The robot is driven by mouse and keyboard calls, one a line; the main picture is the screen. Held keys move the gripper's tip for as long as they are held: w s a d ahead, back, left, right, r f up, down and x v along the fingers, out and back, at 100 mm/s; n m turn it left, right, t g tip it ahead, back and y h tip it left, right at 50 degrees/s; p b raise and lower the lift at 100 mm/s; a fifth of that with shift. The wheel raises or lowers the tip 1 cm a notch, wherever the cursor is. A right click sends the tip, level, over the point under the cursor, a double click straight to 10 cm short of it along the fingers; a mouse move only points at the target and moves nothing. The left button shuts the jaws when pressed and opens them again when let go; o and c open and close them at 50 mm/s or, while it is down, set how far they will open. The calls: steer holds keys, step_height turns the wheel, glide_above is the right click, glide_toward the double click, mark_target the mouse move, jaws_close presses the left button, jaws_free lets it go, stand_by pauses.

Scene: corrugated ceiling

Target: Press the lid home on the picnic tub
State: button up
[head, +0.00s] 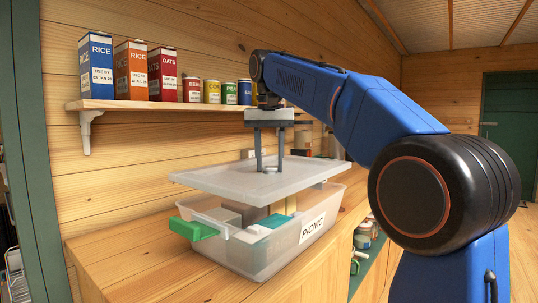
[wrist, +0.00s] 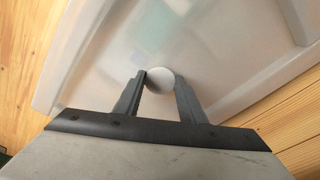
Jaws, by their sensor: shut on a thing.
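The picnic tub (head: 265,257) is a clear plastic box with a PICNIC label, standing on the wooden counter. Its contents show through the open gap, among them a grey item and a teal and white box (head: 262,235). The translucent lid (head: 225,180) is above the tub, apart from it at the near side and slightly tilted; whether its far edge touches is hidden. My gripper (head: 270,167) is shut on the lid's round knob. In the wrist view the fingers hold the pale knob (wrist: 160,77), with the lid (wrist: 90,60) below. A green clip (head: 194,229) sticks out at the tub's left end.
A wall shelf (head: 180,105) with rice and oats boxes and several cans is behind. The counter (head: 130,262) is clear left of the tub. Some jars stand behind the lid at right. Open shelving with cans (head: 363,236) lies below right.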

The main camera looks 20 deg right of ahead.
steer(key=shift+f, duration=2.2)
steer(key=shift+s+f, duration=0.1)
steer(key=shift+f, duration=0.25)
stand_by(0.5)
steer(key=o, duration=1.7)
steer(key=shift+o, duration=0.2)
steer(key=shift+r, duration=3.5)
